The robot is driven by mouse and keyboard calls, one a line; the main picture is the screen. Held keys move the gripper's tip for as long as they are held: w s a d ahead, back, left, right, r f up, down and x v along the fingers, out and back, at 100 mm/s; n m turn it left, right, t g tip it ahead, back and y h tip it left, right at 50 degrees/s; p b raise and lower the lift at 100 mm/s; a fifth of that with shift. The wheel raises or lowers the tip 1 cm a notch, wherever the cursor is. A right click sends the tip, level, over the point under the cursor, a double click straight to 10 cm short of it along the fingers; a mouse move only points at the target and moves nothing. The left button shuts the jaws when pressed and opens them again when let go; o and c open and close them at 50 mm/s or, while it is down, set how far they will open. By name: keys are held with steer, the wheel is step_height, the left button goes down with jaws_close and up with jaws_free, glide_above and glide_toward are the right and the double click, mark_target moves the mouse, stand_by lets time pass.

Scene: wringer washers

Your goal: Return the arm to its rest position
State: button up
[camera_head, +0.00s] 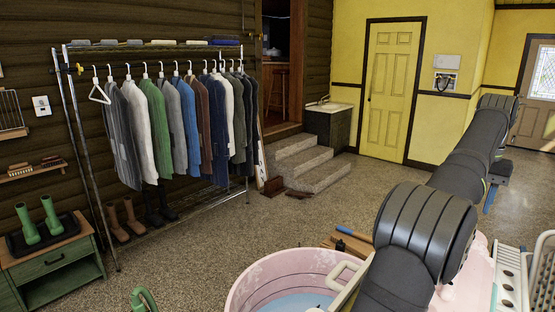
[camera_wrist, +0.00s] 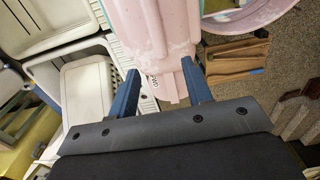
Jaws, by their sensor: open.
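My dark arm rises from the bottom of the head view and reaches away to the right. My gripper (camera_wrist: 160,78) is open in the wrist view, with two blue fingers set wide apart and nothing held between them. Its end also shows small in the head view (camera_head: 490,198), pointing down at the far end of the arm. In the wrist view, a pink washer body (camera_wrist: 151,40) lies beyond and between the fingers. I cannot tell how far the fingertips are from it.
A pink tub (camera_head: 241,290) with bluish water stands at the bottom centre, a wooden box (camera_head: 348,243) behind it. White racks or crates (camera_head: 510,286) are at the lower right. A clothes rack (camera_head: 80,150) and green cabinet (camera_head: 50,262) stand left. The middle floor (camera_head: 220,240) is clear.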

step_height(320, 180, down, 10)
steer(key=shift+s+f, duration=0.1)
steer(key=shift+f, duration=0.15)
steer(key=shift+d, duration=0.1)
steer(key=shift+r, duration=0.1)
stand_by(1.5)
step_height(320, 180, up, 10)
steer(key=shift+r, duration=0.15)
stand_by(0.6)
stand_by(0.3)
steer(key=shift+m, duration=0.3)
steer(key=shift+s+d+f, duration=0.15)
steer(key=shift+f, duration=2.55)
steer(key=shift+s+d+f, duration=0.1)
steer(key=shift+f, duration=2.55)
steer(key=shift+s+d, duration=0.15)
steer(key=shift+s, duration=0.05)
